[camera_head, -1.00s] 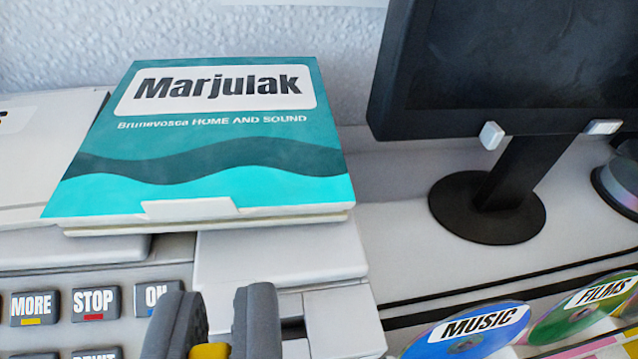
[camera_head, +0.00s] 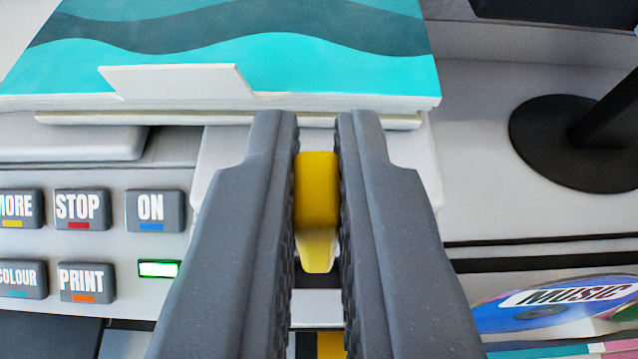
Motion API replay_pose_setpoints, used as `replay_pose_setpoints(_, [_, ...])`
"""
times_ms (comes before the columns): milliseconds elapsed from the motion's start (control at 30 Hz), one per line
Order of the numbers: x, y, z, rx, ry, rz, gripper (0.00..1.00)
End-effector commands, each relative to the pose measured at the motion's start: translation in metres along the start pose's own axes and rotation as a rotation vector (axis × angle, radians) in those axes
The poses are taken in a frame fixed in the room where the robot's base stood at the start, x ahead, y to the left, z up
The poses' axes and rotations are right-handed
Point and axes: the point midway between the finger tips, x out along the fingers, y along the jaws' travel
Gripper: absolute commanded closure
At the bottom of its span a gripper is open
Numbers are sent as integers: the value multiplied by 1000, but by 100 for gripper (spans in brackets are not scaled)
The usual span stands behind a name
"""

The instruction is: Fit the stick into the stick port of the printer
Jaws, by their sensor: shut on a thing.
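My gripper (camera_head: 317,150) is in the middle of the view, with its two grey fingers shut on a yellow stick (camera_head: 317,190). The stick has a pale lower end that points down in the picture. The printer (camera_head: 160,275) is white, with dark buttons marked MORE, STOP, ON, COLOUR and PRINT on its front. A small lit green-edged slot or light (camera_head: 158,269) shows below the ON button. I cannot tell whether it is the stick port. The fingers hide much of the printer's right part, and I cannot tell whether the stick touches it.
A black monitor stand (camera_head: 560,135) is at the right. A disc labelled MUSIC (camera_head: 570,300) stands at the lower right. A yellow and dark patch shows below, between the fingers.

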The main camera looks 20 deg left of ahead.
Motion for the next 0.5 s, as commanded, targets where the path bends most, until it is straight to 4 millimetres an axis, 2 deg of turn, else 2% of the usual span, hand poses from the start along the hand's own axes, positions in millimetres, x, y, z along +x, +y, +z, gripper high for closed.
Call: replay_pose_setpoints(500, [5,1,12,1,-1,1,100])
